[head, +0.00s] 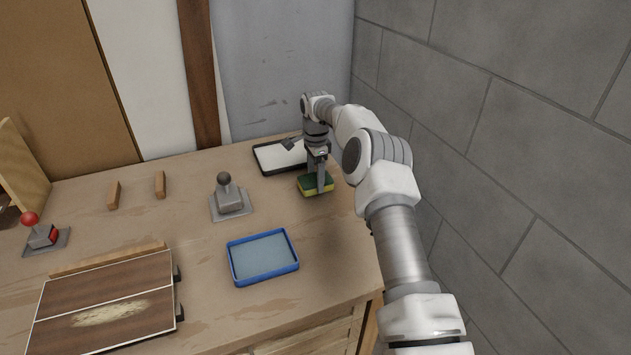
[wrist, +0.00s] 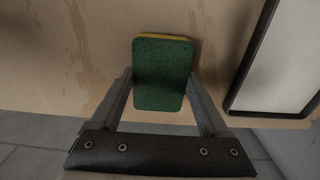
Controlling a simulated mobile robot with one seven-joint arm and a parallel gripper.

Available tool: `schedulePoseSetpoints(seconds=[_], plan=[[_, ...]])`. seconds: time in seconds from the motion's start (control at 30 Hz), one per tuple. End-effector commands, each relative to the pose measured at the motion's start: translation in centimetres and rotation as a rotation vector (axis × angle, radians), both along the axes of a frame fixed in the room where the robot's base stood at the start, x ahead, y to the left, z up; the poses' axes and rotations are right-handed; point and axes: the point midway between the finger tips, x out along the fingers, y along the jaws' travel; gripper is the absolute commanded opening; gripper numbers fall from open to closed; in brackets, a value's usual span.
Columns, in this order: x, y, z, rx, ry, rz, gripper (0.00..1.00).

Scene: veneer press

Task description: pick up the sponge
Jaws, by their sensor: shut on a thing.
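The sponge (head: 305,187) is green with a yellow layer. In the head view it is at the back right of the wooden bench, under my gripper (head: 319,187). In the wrist view the sponge (wrist: 162,75) shows its green face between the two fingers of my gripper (wrist: 162,88). The fingers are shut on its sides. I cannot tell whether the sponge touches the bench top or is slightly above it.
A black-rimmed white tray (head: 268,158) lies just behind the sponge, also in the wrist view (wrist: 238,95). A blue tray (head: 235,272), a grey-knobbed lever (head: 228,199), a red-knobbed lever (head: 42,236) and a veneer panel (head: 75,285) are on the bench (head: 200,255). A block wall (head: 520,110) stands at right.

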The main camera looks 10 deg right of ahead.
Motion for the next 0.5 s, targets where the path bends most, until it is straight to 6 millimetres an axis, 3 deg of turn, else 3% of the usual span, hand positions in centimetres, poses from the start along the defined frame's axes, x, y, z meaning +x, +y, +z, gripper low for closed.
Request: schedulePoseSetpoints(seconds=[0.17, 0.5], plan=[[0.1, 0.0, 3.0, -0.001, -0.005, 0.001, 0.28], [-3.5, -3.5, 5.8, -0.003, -0.003, -0.002, 0.28]])
